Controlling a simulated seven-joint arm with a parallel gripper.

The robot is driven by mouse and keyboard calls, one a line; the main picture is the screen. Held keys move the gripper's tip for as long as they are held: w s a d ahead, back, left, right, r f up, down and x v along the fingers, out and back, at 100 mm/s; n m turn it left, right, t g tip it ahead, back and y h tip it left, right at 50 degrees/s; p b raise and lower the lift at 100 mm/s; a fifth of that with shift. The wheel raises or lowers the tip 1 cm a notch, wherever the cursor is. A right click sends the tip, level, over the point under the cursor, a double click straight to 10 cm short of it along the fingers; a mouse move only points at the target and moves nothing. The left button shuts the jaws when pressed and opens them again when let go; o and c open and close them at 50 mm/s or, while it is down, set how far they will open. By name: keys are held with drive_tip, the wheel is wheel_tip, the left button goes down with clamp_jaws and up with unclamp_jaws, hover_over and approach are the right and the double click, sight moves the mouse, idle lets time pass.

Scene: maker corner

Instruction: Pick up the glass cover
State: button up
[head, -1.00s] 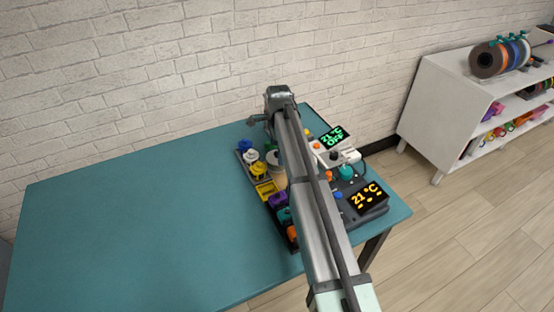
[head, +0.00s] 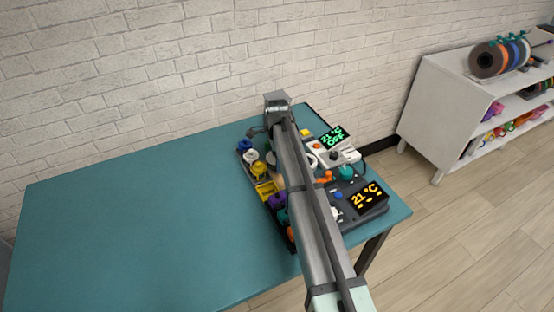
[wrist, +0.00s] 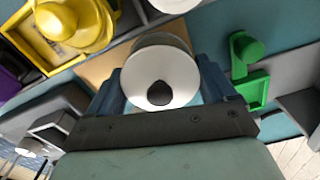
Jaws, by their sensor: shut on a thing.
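The glass cover (wrist: 180,72) shows in the wrist view as a pale round dome with a dark knob on top. It sits between the two blue-grey fingers of my gripper (wrist: 162,88), which is shut on it. A tan surface (wrist: 98,66) shows below and beside it. I cannot tell whether the cover is clear of what is under it. In the head view my arm hides the cover and the fingertips.
A yellow piece (wrist: 75,25) in a tray is close on the left in the wrist view, and a green piece (wrist: 248,72) on the right. Dark display units (head: 368,199) crowd the teal table's (head: 120,220) right end. Its left side is clear.

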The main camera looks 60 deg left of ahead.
drive_tip(key=c, duration=0.3)
wheel_tip(320, 180, up, 9)
drive_tip(key=shift+w+r, duration=0.1)
drive_tip(key=shift+m, duration=0.6)
drive_tip(key=w+d, duration=0.1)
drive_tip(key=w, duration=0.2)
drive_tip(key=w+d, duration=0.2)
drive_tip(key=w, duration=0.1)
drive_tip(key=w+d, duration=0.2)
drive_tip(key=shift+w+r, duration=0.2)
drive_tip(key=shift+w, duration=0.2)
